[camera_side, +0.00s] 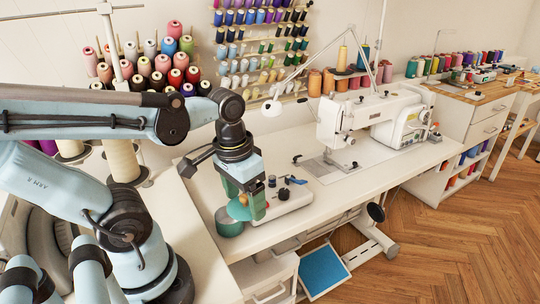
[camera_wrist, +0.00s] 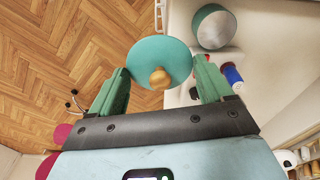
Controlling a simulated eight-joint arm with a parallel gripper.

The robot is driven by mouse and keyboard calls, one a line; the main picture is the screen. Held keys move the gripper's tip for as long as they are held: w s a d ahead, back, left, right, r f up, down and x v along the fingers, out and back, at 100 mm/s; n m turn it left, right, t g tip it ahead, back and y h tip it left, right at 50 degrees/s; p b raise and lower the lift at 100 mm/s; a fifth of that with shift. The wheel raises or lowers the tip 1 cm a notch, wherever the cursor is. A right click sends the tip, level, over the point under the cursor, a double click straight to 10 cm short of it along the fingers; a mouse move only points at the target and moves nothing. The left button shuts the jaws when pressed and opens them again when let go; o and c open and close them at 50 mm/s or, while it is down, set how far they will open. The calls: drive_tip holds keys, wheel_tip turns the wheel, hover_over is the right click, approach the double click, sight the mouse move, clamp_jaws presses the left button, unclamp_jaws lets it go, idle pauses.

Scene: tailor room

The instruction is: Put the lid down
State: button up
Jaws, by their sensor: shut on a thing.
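The lid (camera_wrist: 158,60) is a teal disc with a small wooden knob (camera_wrist: 159,78). In the side view, my gripper (camera_side: 243,204) points down near the table's front edge, and the lid (camera_side: 238,209) shows partly between the fingers. A round teal container (camera_side: 229,226) stands on the table just below and left of it. In the wrist view, the container (camera_wrist: 213,27) is open, pale inside, and apart from the lid at upper right.
A white machine or case (camera_side: 287,203) with small dark and blue parts on top stands right beside my gripper. Blue and red spools (camera_wrist: 233,75) lie near the right finger. A sewing machine (camera_side: 370,120) stands farther right.

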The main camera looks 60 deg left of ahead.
drive_tip(key=shift+d+r, duration=0.35)
drive_tip(key=shift+d, duration=0.2)
drive_tip(key=shift+w+d+r, duration=0.1)
drive_tip(key=shift+w+r, duration=0.15)
drive_tip(key=w+a, duration=0.2)
drive_tip(key=w, duration=2.3)
drive_tip(key=shift+w+a+f, duration=0.4)
drive_tip(key=shift+a+f, duration=1.45)
drive_tip(key=shift+a, duration=0.05)
drive_tip(key=shift+w+a+f, duration=0.4)
drive_tip(key=shift+a+f, duration=1.45)
drive_tip(key=shift+a, duration=0.1)
drive_tip(key=shift+w+a+f, duration=0.4)
drive_tip(key=shift+a+f, duration=1.45)
drive_tip(key=shift+a, duration=0.05)
drive_tip(key=shift+f, duration=0.25)
